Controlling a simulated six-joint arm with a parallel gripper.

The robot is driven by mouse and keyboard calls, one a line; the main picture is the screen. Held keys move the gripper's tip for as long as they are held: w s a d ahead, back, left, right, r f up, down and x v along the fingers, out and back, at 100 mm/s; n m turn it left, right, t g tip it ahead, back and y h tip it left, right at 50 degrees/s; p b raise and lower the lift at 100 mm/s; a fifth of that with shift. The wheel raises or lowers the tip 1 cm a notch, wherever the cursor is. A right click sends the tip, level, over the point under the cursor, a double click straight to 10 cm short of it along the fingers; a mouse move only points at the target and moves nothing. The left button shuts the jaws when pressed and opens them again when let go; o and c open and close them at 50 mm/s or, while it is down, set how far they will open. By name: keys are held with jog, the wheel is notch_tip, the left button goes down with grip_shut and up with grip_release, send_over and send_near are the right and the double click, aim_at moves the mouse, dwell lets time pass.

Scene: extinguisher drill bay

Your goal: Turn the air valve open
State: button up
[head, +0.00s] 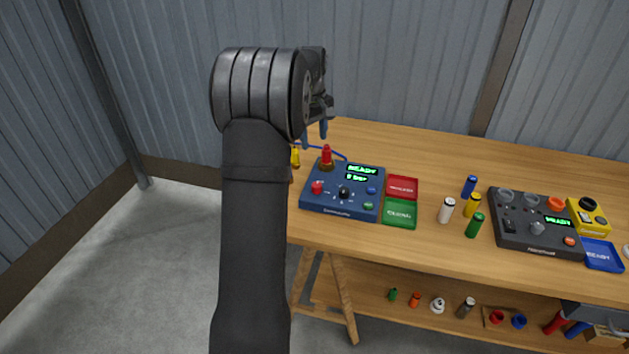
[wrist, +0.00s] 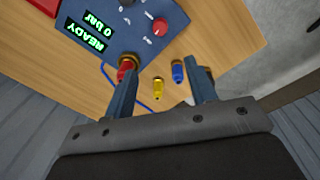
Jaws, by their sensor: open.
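A blue console (head: 342,190) near the table's left end has a display reading "READY" and "0 bar"; it also shows in the wrist view (wrist: 118,35). A red knob (wrist: 160,26) sits on it. A small red cylinder (head: 326,154) stands upright in a brass base at its back. A yellow fitting (wrist: 158,86) and a blue-and-brass fitting (wrist: 177,70) stand beside the console. No label shows which part is the air valve. My gripper (wrist: 164,72) is open and empty, its fingers either side of both fittings in view; the left finger overlaps the red cylinder. Finger height is unclear.
Red (head: 402,187) and green (head: 400,213) trays lie right of the console. A blue hose (wrist: 107,78) loops behind the blue console. The table's back strip is clear.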

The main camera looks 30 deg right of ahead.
aim_at(316, 184)
jog(key=f, duration=1.1)
jog(key=d+f, duration=0.1)
jog(key=f, duration=0.5)
jog(key=shift+w+f, duration=0.1)
jog(key=shift+f, duration=0.1)
jog(key=c, duration=1)
jog(key=shift+o, duration=0.2)
